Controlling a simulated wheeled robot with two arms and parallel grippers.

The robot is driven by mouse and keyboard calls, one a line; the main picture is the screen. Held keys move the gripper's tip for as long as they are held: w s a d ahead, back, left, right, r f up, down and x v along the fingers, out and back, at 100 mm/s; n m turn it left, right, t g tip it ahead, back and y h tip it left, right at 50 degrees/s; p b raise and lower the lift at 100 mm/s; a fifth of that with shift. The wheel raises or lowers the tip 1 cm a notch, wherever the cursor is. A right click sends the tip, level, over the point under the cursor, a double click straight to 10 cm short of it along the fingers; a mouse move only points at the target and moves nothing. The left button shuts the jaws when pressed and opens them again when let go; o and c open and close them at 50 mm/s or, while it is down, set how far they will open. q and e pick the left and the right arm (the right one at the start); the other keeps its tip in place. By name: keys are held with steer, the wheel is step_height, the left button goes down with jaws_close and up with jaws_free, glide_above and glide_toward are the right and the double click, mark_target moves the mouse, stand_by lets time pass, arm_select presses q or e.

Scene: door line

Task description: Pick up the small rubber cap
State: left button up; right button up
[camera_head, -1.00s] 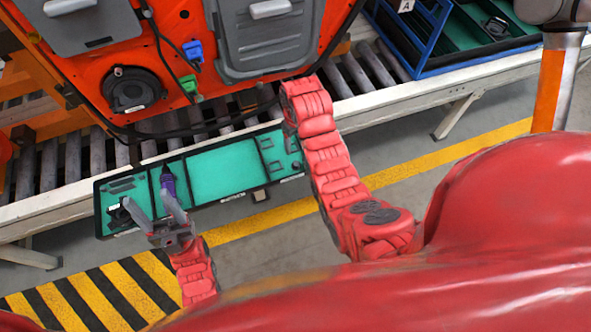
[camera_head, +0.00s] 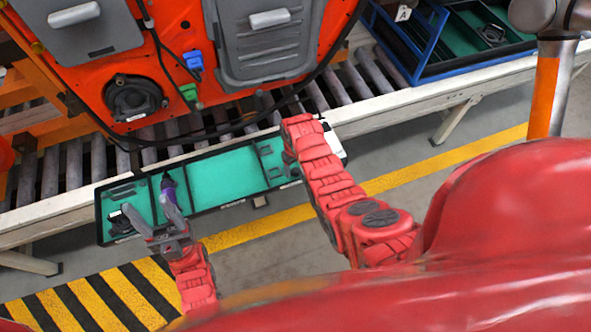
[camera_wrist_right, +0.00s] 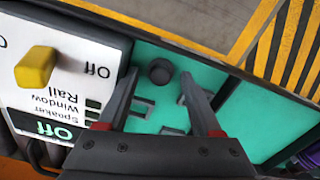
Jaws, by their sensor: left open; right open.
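The small rubber cap (camera_wrist_right: 160,72) is a short dark cylinder on the teal tray floor in the right wrist view. My right gripper (camera_wrist_right: 158,85) is open, its fingers on either side of the cap with gaps between; it holds nothing. In the head view the right gripper (camera_head: 288,160) is over the right end of the long tray (camera_head: 225,172), and the cap cannot be made out there. My left gripper (camera_head: 150,208) is open and empty near the tray's left end.
A white labelled panel with a yellow knob (camera_wrist_right: 36,68) is beside the cap. A purple part (camera_head: 168,184) and a black part (camera_head: 120,222) are in the tray's left portion. The orange door (camera_head: 200,60) and roller conveyor (camera_head: 75,165) lie behind; a blue-framed bin (camera_head: 425,45) stands right.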

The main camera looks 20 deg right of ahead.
jaws_close()
stand_by(0.4)
stand_by(0.5)
